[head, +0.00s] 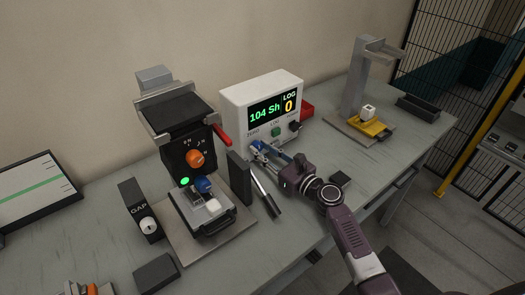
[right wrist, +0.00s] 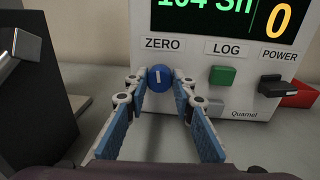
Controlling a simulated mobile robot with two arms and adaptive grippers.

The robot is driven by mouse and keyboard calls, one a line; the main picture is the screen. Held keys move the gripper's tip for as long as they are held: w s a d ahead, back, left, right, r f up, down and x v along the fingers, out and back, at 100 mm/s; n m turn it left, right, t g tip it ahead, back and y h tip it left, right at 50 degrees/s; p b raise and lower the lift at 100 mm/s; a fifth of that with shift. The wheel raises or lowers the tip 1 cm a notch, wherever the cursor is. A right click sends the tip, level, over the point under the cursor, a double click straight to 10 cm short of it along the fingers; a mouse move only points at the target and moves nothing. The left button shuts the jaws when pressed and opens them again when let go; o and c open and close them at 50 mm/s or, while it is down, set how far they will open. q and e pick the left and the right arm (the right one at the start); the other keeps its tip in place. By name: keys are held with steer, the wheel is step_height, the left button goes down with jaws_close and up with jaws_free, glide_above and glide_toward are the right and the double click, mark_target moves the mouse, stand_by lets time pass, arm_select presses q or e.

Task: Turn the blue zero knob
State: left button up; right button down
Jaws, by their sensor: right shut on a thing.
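The blue zero knob (right wrist: 160,77) is on the front of the white readout box (head: 235,110), under the ZERO label (right wrist: 163,43). A short white mark on it stands about upright. My right gripper (head: 259,149) reaches the box from the lower right. In the right wrist view the gripper (right wrist: 158,84) has its fingertips on either side of the knob, shut on it. The head view mostly hides the knob behind the fingers. The display (right wrist: 225,15) reads 104 Sh, with LOG 0 beside it in the head view. My left gripper is not in view.
A green LOG button (right wrist: 222,75) and a black POWER knob (right wrist: 271,86) sit right of the zero knob. A dark clamp machine (head: 185,125) with a red lever (head: 221,135) stands left. A grey stand (head: 365,75) is farther right.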

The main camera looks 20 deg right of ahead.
steer(key=n+b, duration=0.1)
steer(key=n, duration=0.6)
steer(key=n+h+b, duration=0.1)
steer(key=n, duration=0.5)
steer(key=shift+s+a, duration=0.1)
steer(key=shift+a, duration=0.05)
steer(key=shift+n, duration=0.3)
stand_by(0.3)
steer(key=c, duration=1.6)
jaws_free()
steer(key=v, duration=1.2)
steer(key=shift+r, duration=0.1)
